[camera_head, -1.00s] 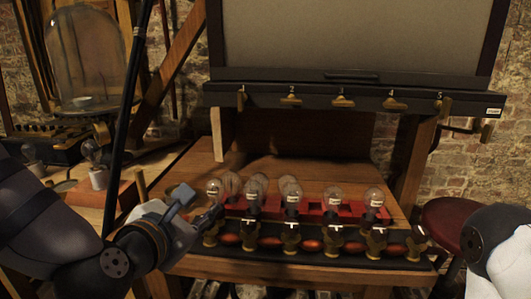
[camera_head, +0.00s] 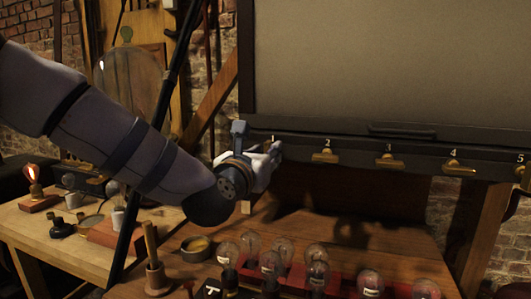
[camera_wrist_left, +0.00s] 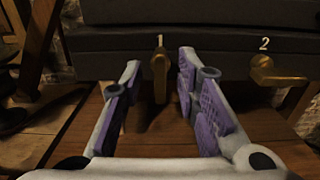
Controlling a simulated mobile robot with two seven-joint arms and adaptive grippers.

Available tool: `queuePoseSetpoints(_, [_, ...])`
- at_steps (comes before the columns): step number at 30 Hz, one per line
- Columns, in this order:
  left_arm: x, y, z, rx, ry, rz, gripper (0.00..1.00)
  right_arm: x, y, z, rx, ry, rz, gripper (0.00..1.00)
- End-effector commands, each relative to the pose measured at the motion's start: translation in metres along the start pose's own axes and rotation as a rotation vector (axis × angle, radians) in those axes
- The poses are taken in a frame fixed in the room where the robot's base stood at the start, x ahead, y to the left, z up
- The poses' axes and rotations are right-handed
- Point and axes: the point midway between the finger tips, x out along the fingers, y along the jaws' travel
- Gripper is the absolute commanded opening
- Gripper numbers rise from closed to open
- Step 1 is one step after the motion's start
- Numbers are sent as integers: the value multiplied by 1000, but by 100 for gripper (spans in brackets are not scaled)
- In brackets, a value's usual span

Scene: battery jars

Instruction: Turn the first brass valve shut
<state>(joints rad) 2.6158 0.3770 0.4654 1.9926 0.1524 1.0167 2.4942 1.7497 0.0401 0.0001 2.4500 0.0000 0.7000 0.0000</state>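The first brass valve (camera_wrist_left: 160,74) sits under the number 1 on the dark rail, its handle hanging vertical, in the left wrist view. My left gripper (camera_wrist_left: 160,88) is open, with one purple-padded finger on each side of the handle. I see gaps on both sides, so the fingers appear apart from it. In the head view my left gripper (camera_head: 272,157) is at the rail's left end and hides most of the first valve. My right gripper is not in view.
Valves two (camera_head: 325,157), three (camera_head: 389,161) and four (camera_head: 459,169) have horizontal handles. The second also shows in the wrist view (camera_wrist_left: 276,73). Several glass bulb jars (camera_head: 316,262) stand on the wooden bench below. A black pole (camera_head: 160,130) stands at left.

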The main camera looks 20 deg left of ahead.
Motion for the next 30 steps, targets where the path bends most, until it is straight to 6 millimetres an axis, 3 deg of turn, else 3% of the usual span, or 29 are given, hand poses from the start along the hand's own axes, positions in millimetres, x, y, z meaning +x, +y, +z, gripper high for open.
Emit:
queuePoseSetpoints(9, [6,0,0,2,0,-1,29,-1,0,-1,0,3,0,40])
queuePoseSetpoints(13, [5,0,0,2,0,-1,0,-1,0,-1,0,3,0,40])
queuePoseSetpoints(23, [5,0,0,12,0,-1,0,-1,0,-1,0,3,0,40])
queuePoseSetpoints(30, [5,0,1,110,-1,1,0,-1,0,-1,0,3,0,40])
